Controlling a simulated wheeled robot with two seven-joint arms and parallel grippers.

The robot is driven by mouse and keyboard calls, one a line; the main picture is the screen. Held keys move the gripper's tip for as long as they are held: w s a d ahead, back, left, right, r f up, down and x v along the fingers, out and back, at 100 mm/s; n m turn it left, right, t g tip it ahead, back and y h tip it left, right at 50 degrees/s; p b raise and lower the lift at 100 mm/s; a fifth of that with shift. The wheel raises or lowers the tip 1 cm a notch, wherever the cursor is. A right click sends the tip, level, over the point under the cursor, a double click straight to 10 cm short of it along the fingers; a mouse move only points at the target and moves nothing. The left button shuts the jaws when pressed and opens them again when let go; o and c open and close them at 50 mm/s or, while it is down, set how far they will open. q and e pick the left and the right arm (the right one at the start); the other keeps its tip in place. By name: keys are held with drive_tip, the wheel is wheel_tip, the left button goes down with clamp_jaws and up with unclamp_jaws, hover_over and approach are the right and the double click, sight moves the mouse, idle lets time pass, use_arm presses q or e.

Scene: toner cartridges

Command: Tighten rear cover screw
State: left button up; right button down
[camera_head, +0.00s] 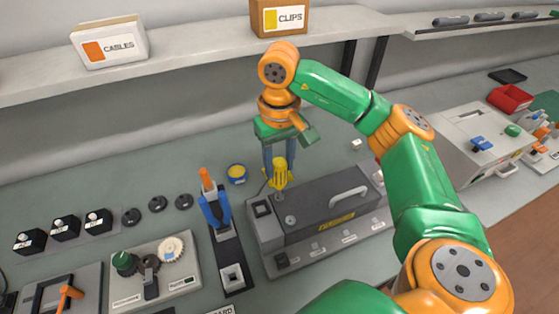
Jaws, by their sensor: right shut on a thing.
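My right gripper (279,164) reaches down over the left rear corner of a dark grey unit (318,203). It is shut on a yellow-handled tool (280,176), which points downward. The tool's lower end is at or just above the unit's rear left edge; I cannot tell whether it touches. The unit has a pale handle (349,196), a yellow label (336,222) and a small round disc (291,220) on top. I cannot make out a rear screw; the gripper and tool cover that edge. My left gripper is not in view.
A blue holder (214,211) with an orange-topped item stands left of the unit. A small yellow-and-blue tub (236,173) sits behind. A gear fixture (153,269) and several black blocks lie left.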

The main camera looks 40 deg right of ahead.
drive_tip(key=m, duration=1.1)
drive_tip(key=shift+m+p, duration=0.35)
drive_tip(key=shift+m, duration=0.05)
drive_tip(key=m, duration=0.4)
drive_tip(key=shift+m, duration=0.4)
drive_tip(key=m, duration=0.4)
drive_tip(key=shift+w+f, duration=0.1)
drive_tip(key=shift+p, duration=0.3)
drive_tip(key=shift+w+r+p, duration=0.1)
drive_tip(key=shift+r+p, duration=0.25)
drive_tip(key=shift+r, duration=0.15)
drive_tip(key=shift+d, duration=0.1)
